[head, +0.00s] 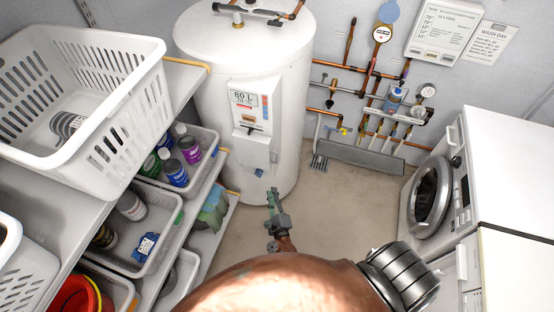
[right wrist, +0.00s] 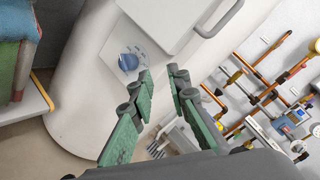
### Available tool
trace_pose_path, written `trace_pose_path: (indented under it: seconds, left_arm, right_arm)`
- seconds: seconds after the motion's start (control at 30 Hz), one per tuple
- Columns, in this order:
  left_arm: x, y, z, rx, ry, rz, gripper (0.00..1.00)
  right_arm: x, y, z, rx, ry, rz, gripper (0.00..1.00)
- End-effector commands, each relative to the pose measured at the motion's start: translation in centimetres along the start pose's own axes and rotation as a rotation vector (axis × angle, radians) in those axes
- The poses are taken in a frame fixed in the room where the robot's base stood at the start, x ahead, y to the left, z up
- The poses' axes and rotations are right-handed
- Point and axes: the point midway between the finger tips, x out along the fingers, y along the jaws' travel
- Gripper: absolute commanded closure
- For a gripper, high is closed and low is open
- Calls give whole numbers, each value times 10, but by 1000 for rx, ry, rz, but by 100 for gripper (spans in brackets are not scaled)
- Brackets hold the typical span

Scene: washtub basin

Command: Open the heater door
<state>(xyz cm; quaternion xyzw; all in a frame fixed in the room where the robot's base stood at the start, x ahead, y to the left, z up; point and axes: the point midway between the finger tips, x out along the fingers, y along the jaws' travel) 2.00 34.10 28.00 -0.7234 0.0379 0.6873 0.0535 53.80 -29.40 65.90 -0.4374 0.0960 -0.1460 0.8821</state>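The heater (head: 240,50) is a tall white cylinder at the back of the head view; it also shows in the right wrist view (right wrist: 75,100). Its front has a display panel (head: 246,98). Below that is a white box-like door (head: 252,147), which appears closed. The door (right wrist: 160,18) fills the top of the right wrist view, with a grey bar handle (right wrist: 222,20) at its right side and a blue knob (right wrist: 128,62) below it. My right gripper (head: 273,198) is in front of and below the door; its green-padded fingers (right wrist: 161,74) are apart and empty. My left gripper is not visible.
Shelves at left hold a white basket (head: 90,110) and bins of bottles (head: 190,180), close to the heater. Pipes and gauges (head: 380,90) line the back wall. A white washer (head: 435,195) stands at right. The floor (head: 340,205) between is clear.

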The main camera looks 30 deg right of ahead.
Motion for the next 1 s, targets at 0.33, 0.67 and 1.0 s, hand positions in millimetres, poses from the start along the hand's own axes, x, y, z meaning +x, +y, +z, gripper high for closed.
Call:
trace_pose_path:
  seconds: [0.33, 0.67, 1.0]
  left_arm:
    - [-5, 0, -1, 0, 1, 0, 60]
    - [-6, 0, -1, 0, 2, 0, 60]
    - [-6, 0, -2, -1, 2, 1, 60]
  right_arm:
    - [22, -102, 59, 886, 108, -307, 84]
    - [64, -115, 50, 911, 110, -316, 84]
    - [94, -120, 42, 910, 113, -313, 84]
